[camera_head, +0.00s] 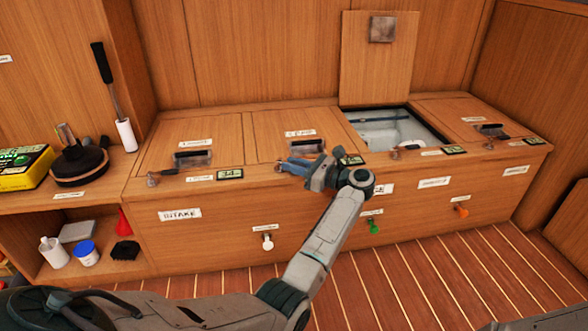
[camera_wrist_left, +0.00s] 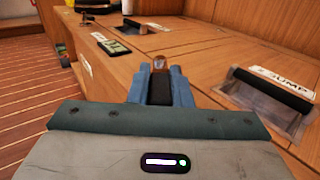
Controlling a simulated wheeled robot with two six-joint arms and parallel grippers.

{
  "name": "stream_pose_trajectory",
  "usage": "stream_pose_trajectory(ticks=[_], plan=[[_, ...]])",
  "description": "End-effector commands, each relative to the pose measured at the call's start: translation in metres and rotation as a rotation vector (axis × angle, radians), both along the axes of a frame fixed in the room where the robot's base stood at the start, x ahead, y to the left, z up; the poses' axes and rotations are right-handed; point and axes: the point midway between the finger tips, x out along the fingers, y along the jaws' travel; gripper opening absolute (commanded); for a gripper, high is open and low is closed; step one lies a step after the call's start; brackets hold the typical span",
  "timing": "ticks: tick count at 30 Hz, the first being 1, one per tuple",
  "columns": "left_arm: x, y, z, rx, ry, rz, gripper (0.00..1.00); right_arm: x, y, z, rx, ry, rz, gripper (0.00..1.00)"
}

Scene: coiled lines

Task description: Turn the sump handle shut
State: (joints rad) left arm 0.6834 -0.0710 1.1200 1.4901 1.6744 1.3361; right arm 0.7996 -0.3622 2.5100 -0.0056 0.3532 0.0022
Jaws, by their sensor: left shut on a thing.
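The sump handle (camera_wrist_left: 159,88) has a black grip and a copper-coloured end. In the left wrist view it sits between the blue fingers of my left gripper (camera_wrist_left: 158,85), which are shut on it. A label reading SUMP (camera_wrist_left: 280,78) is on the hatch beside it, above a recessed black pull. In the head view my left gripper (camera_head: 292,165) reaches over the front edge of the bench at the second hatch (camera_head: 275,140). There the fingers hide most of the handle, so its exact angle is unclear. My right gripper is not in view.
Similar handles sit along the bench edge, one at the left (camera_head: 166,175) and one at the right (camera_head: 408,147). The third hatch is open, its lid (camera_head: 375,65) upright. White (camera_head: 267,241), green (camera_head: 374,227) and orange (camera_head: 461,211) fittings stick out of the front.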

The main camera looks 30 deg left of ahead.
Motion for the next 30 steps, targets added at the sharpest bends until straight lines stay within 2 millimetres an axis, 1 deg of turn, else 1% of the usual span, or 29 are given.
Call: stream_pose_trajectory(ticks=[18,19,21,22,30], plan=[[0.0007,0.0004,0.0006,0.002,0.000,0.012,0.00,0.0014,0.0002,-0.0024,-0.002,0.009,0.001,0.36],[0.0007,0.0004,0.0006,0.002,0.000,0.012,0.22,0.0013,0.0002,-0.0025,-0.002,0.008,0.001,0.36],[0.0007,0.0004,0.0006,0.002,0.000,0.012,0.36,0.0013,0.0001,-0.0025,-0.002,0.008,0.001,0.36],[0.0006,0.0003,0.0005,0.002,0.000,0.012,0.40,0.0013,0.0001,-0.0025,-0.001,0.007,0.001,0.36],[0.0006,-0.0005,0.0004,0.001,0.000,0.012,0.40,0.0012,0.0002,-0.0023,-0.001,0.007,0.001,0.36]])
